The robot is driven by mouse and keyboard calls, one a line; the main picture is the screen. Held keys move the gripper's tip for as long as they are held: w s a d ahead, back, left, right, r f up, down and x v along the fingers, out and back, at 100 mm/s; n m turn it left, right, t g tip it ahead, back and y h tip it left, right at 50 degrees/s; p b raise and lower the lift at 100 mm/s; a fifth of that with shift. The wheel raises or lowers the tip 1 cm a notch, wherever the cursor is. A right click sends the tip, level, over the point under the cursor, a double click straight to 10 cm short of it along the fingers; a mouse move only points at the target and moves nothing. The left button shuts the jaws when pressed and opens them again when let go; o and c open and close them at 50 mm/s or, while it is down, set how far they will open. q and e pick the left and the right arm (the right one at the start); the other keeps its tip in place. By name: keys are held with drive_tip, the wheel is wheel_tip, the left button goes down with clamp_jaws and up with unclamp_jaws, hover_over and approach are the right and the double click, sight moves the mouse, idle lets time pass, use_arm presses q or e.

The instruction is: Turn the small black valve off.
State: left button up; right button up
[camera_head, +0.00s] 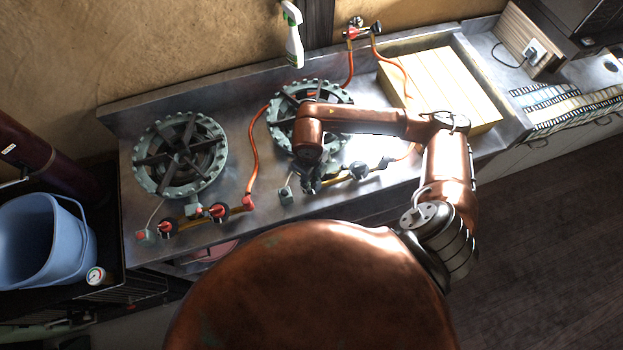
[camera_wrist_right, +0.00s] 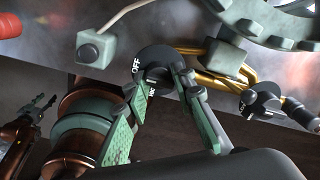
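A black valve knob (camera_wrist_right: 155,62) with white OFF lettering is at the centre of the right wrist view. My right gripper (camera_wrist_right: 165,82) has its two green-padded fingers apart, with the tips at the knob's near side; I cannot tell whether they touch it. A second black knob (camera_wrist_right: 264,98), also marked OFF, is further right; it shows in the head view (camera_head: 358,171) on the right burner's front pipe. In the head view my right gripper (camera_head: 311,183) is at the left end of that pipe and hides the first knob.
Two round burners stand on the metal counter, one at left (camera_head: 181,155) and one partly behind my right arm. The left burner has red-and-black valves (camera_head: 218,211). Orange hoses, a spray bottle (camera_head: 293,38) and a yellow board (camera_head: 440,88) are further back. A blue bucket (camera_head: 42,242) is at left.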

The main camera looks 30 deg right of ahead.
drive_tip(key=o, duration=0.4)
drive_tip(key=shift+a, duration=0.1)
drive_tip(key=shift+o, duration=0.2)
wheel_tip(320, 180, up, 12)
drive_tip(key=shift+s+a, duration=0.15)
drive_tip(key=shift+a, duration=0.1)
idle(0.5)
